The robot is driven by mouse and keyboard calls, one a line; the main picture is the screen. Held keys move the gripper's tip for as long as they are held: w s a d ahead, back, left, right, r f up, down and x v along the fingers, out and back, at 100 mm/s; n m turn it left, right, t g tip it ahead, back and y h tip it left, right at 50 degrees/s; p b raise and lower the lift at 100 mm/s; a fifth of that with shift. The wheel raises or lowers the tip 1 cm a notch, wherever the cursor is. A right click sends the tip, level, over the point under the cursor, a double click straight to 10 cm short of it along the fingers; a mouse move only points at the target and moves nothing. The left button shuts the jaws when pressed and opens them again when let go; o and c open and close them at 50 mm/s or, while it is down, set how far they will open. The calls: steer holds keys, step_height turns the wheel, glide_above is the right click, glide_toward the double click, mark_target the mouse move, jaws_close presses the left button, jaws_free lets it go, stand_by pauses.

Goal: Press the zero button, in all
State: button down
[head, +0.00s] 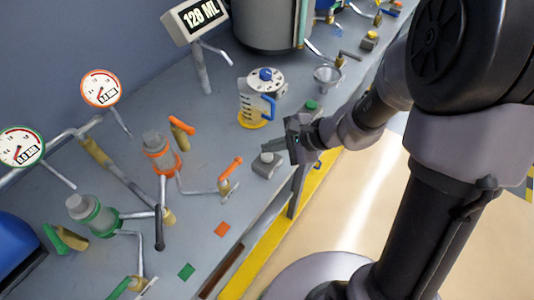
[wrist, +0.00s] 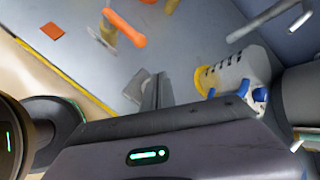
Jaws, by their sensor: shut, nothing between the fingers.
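A small grey box with a round grey button on top (head: 266,163) stands near the bench's front edge. It also shows beside my fingers in the wrist view (wrist: 135,88). A second button, green (head: 311,104), sits farther back, partly hidden by my arm. No label is readable on either, so I cannot tell which is the zero button. The display (head: 200,17) reads 128 ML.
An orange-handled valve (head: 230,172) is to the left. Pipes and two gauges (head: 101,88) fill the left. The bench has a yellow front edge (head: 262,245).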

mark_target(271, 157)
stand_by(0.8)
steer(key=shift+f+b, duration=0.4)
steer(key=shift+b, duration=0.25)
steer(key=shift+f+b, duration=0.55)
steer(key=shift+b, duration=0.05)
stand_by(0.4)
steer(key=shift+r, duration=0.15)
steer(key=shift+r+p, duration=0.65)
steer(key=shift+r, duration=0.15)
steer(key=shift+r, duration=0.15)
step_height(271, 157, up, 5)
steer(key=p, duration=0.4)
stand_by(0.4)
